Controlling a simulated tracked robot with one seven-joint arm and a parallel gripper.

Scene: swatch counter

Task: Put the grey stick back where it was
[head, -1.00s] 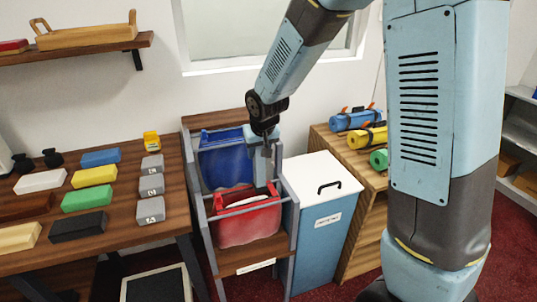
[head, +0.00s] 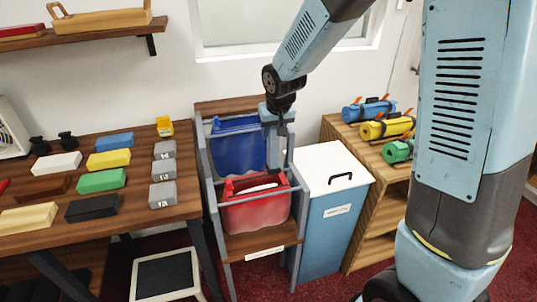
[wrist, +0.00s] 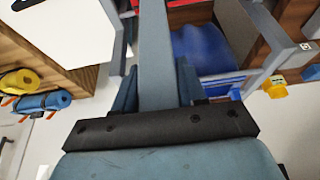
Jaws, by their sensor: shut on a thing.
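My gripper (head: 275,130) points down over the rack, between the blue bag and the red bag in the head view. In the wrist view, a long blue-grey bar, which I take as the grey stick (wrist: 154,45), runs out from between the fingers, and the gripper is shut on it. In the head view, the stick is hard to tell from the fingers. Its far end is not clear. The rack (head: 204,175) has grey posts and rails. The blue bag (head: 238,152) hangs behind the red bag (head: 255,212). Something white lies in the red bag's mouth.
A white-lidded blue bin (head: 328,235) stands right of the rack. A wooden shelf (head: 372,165) with blue, yellow and green rolls is beyond it. The table (head: 130,220) at left holds coloured blocks and grey labelled blocks (head: 163,170). A black-topped stool (head: 165,275) stands low in front.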

